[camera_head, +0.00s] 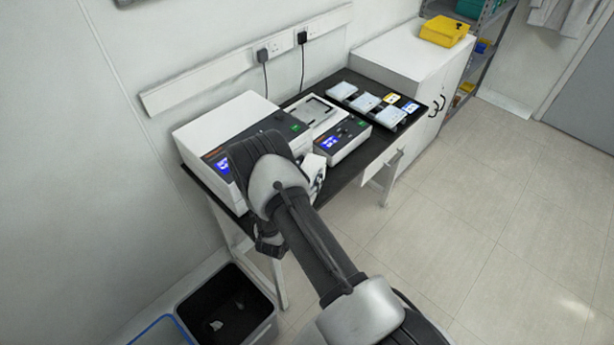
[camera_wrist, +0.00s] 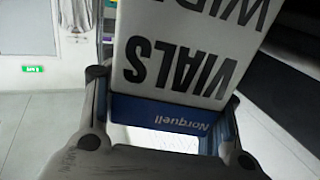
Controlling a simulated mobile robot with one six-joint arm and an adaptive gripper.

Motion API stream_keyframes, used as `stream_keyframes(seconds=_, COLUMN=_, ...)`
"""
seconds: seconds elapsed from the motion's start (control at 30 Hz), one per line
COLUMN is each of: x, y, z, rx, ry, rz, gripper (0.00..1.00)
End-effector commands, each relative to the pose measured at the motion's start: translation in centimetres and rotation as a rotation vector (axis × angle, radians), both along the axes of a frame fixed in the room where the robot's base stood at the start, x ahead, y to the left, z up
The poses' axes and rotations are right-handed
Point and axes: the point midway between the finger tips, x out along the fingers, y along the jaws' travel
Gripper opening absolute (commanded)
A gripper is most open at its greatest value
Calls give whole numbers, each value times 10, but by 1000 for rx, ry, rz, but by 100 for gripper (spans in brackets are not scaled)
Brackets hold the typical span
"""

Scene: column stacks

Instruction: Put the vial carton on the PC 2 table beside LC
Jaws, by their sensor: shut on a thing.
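The vial carton (camera_wrist: 185,62) is white with a blue band, with the words "VIALS" and "Norquell" upside down in the wrist view. My gripper (camera_wrist: 165,118) is shut on it, with a finger on each side. In the head view my arm hides most of the gripper and the carton. A black-topped table (camera_head: 370,152) stands against the wall, with my arm's end over its front edge. I cannot read any label naming PC 2 or LC.
On the table are a large white instrument (camera_head: 228,128) at left, a smaller instrument (camera_head: 342,139) in the middle and a tray of plates (camera_head: 402,122) at right. A white cabinet (camera_head: 405,55) adjoins it. A dark bin (camera_head: 270,318) stands below. Floor at right is clear.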

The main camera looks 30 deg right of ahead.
Motion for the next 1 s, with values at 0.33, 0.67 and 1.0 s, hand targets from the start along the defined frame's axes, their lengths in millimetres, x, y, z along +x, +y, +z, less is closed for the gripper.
stream_keyframes(seconds=0.33, x=1, y=0, z=-4, rx=-2, ry=-3, rz=0, gripper=14)
stream_keyframes(seconds=0.67, x=0, y=0, z=-4, rx=1, ry=0, rz=1, gripper=74)
stream_keyframes(seconds=1.0, x=1, y=0, z=-2, rx=2, ry=-1, rz=2, gripper=74)
